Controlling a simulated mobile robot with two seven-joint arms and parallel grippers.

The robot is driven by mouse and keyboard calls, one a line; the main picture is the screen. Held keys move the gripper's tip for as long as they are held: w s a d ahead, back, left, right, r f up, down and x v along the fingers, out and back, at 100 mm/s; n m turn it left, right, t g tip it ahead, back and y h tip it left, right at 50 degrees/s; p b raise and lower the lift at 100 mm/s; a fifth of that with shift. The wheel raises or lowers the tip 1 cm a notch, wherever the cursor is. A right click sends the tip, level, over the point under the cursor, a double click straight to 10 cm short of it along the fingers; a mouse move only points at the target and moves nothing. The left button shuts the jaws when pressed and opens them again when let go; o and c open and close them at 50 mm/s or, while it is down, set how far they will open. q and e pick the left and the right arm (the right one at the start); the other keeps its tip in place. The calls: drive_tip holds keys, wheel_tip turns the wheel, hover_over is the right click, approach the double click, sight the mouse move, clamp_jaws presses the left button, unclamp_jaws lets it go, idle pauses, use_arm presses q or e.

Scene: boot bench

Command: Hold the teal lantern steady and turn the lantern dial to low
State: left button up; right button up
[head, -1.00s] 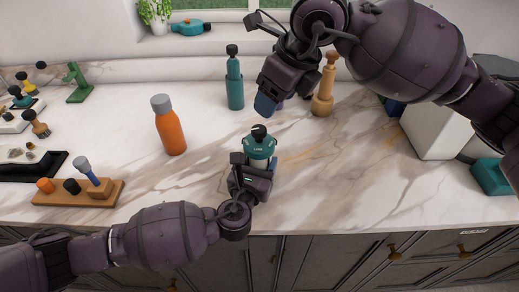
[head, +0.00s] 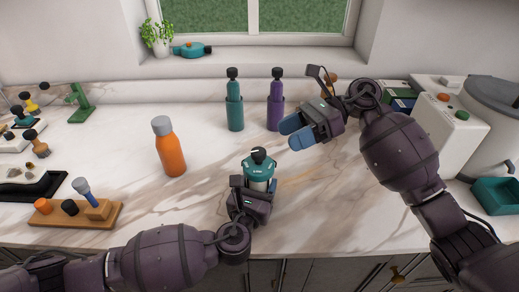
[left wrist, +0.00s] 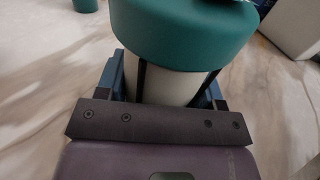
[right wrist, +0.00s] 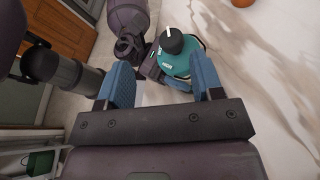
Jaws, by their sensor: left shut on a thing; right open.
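The teal lantern (head: 259,168) stands upright on the marble counter, with a teal top, a pale body and a black dial (head: 258,154) on top. My left gripper (head: 252,195) is shut on the lantern's pale body, which also shows between its fingers in the left wrist view (left wrist: 170,84). My right gripper (head: 293,132) is open and empty, above and to the right of the lantern. In the right wrist view the dial (right wrist: 172,40) and teal top (right wrist: 178,62) show beyond the open blue fingers, apart from them. The dial's setting is too small to read.
An orange bottle (head: 170,150) stands left of the lantern. A wooden block (head: 75,214) with small items lies front left. A white box (head: 447,125) and a teal tray (head: 497,196) are at right.

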sight(260, 150)
drive_tip(key=w+d+f+n+y, duration=0.1)
drive_tip(key=d+f+y, duration=0.3)
drive_tip(key=d, duration=0.1)
drive_tip(key=shift+t, duration=0.3)
drive_tip(key=x, duration=1.2)
drive_tip(key=shift+w+a+r, duration=0.1)
drive_tip(key=shift+a+r, duration=0.1)
drive_tip(key=shift+c, duration=0.2)
drive_tip(key=c, duration=0.9)
